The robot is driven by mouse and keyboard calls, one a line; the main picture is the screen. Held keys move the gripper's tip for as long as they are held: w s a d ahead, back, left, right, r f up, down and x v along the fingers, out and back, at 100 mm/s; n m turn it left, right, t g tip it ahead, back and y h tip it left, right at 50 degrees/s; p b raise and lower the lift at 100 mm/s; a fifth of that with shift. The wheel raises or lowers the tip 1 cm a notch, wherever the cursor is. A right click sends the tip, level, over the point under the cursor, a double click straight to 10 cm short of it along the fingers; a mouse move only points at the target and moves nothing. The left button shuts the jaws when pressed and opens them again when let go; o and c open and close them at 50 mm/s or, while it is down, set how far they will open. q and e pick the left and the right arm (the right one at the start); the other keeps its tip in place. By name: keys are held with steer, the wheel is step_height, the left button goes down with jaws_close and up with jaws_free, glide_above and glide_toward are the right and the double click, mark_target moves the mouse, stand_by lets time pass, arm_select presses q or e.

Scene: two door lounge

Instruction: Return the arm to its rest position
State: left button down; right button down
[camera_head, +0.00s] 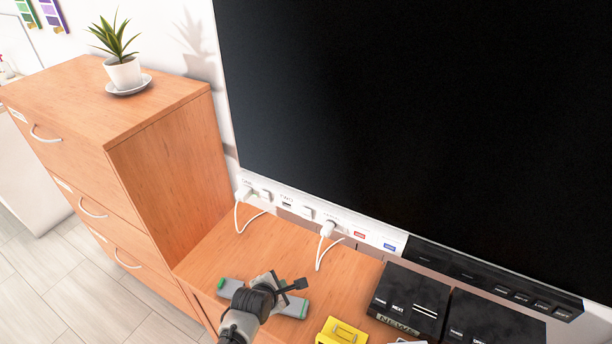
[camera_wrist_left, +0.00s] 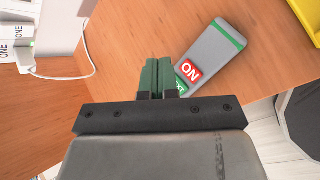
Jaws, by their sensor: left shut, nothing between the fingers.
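My left gripper (camera_head: 296,286) reaches in from the bottom of the head view, over the wooden low cabinet top (camera_head: 225,258). Its green fingers also show in the left wrist view (camera_wrist_left: 158,76), closed together with nothing between them. A grey device with green ends (camera_head: 295,306) lies on the cabinet top under the gripper, partly hidden by it. In the left wrist view the same grey device (camera_wrist_left: 212,50) shows a red ON label beside the fingertips. I cannot tell whether the fingers touch it. My right gripper is in neither view.
A large black screen (camera_head: 420,110) stands behind the cabinet top. White plugs with cables (camera_head: 327,229) sit in the strip below it. A yellow object (camera_head: 342,332) and black boxes (camera_head: 408,300) lie to the right. A drawer cabinet (camera_head: 170,160) bears a potted plant (camera_head: 122,72) at left.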

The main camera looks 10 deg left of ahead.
arm_select(q)
steer(key=s+a+r+m+g+y, duration=0.1)
steer(key=s+a+r+m+g, duration=0.1)
steer(key=s+r+m, duration=0.5)
steer(key=s+a+r+m+g, duration=0.2)
steer(key=s+r+m, duration=0.2)
steer(key=s+m, duration=0.7)
steer(key=s+a+r+m+g+y, duration=0.1)
steer(key=s+a+r+m, duration=0.1)
steer(key=s+r+m, duration=0.5)
step_height(320, 180, down, 30)
steer(key=s+m+g+b, duration=0.1)
steer(key=g+b, duration=0.1)
steer(key=b, duration=0.3)
steer(key=s+a+f+b, duration=0.1)
steer(key=s+f+b, duration=0.1)
steer(key=s+f, duration=0.6)
steer(key=s+a+f+g+b, duration=0.1)
steer(key=s+a+f+b, duration=0.1)
steer(key=s+f, duration=0.7)
step_height(320, 180, down, 6)
steer(key=shift+f+m, duration=0.1)
steer(key=shift+m, duration=0.2)
steer(key=shift+s, duration=0.1)
